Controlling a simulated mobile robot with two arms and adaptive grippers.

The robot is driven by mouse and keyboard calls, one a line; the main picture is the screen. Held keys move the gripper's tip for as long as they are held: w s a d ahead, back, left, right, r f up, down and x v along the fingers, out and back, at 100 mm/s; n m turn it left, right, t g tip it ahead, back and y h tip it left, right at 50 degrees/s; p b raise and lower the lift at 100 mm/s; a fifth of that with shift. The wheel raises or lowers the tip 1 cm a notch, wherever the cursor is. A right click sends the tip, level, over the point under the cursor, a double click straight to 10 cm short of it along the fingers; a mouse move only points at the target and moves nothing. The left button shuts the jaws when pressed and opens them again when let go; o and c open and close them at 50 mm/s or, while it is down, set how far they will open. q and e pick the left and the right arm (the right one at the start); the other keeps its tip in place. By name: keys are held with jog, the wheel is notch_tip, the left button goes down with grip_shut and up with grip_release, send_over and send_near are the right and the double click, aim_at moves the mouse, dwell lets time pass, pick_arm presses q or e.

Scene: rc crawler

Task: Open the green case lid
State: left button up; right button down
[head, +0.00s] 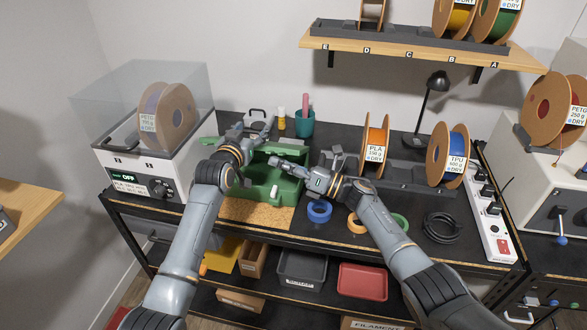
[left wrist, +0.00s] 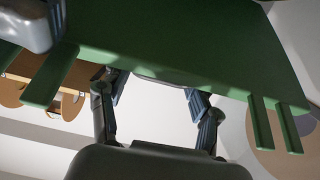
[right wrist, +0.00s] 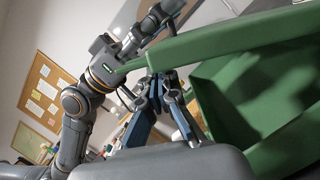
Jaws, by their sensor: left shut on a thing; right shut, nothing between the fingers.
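The green case (head: 262,192) stands on the workbench, its hollow inside showing from above. My left gripper (head: 267,127) is shut on the green case lid at the back of the case. My right gripper (head: 276,163) is shut and empty, over the open part of the case. In the right wrist view its fingers are beside green walls (right wrist: 235,95); contact cannot be told.
A filament dryer (head: 140,165) stands left of the case. Spools, including an orange one (head: 376,140), stand at right. A teal cup (head: 304,124) is behind. A shelf (head: 420,53) hangs above.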

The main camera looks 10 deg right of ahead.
pick_arm(q)
jog(key=shift+r, duration=0.1)
pick_arm(e)
jog(key=shift+w+a, duration=0.15)
jog(key=shift+a, duration=0.15)
